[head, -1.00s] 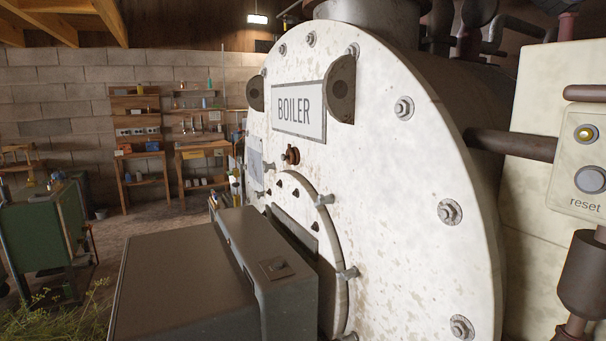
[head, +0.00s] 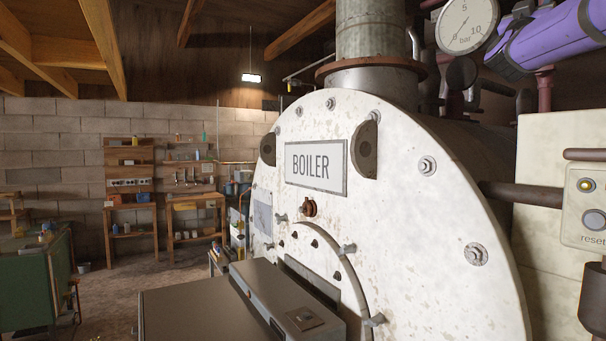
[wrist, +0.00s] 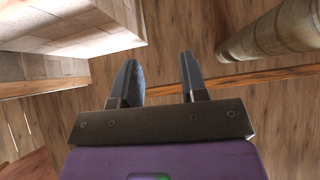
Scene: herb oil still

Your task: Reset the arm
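In the wrist view my gripper (wrist: 160,72) is open, its two dark fingers apart with nothing between them. Beyond it are wooden planks and a beam. In the head view a purple part of my arm (head: 555,38) shows at the top right, beside a round pressure gauge; the gripper itself is not visible there.
The white boiler front (head: 400,210) fills the middle right, with a dark grey box (head: 180,310) before it. The bar gauge (head: 467,22) and a reset button panel (head: 588,212) are on the right. In the wrist view a thick cylinder (wrist: 268,35) stands at upper right.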

